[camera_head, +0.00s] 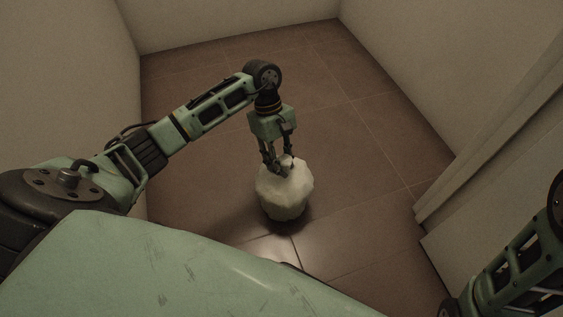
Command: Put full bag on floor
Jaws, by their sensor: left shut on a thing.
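A full, pale white bag (284,192) is near the middle of the head view, upright over the brown tiled floor (330,120). My left gripper (278,168) points down and is shut on the top of the bag. A dark shadow lies on the floor around the bag's lower side. I cannot tell whether its bottom touches the floor or hangs just above it. My right arm shows at the lower right edge, but its gripper is out of the picture.
Pale walls close in the small space at the left (75,90), the back and the right. A door frame or trim (480,150) runs along the right side. The floor behind and to the right of the bag is clear.

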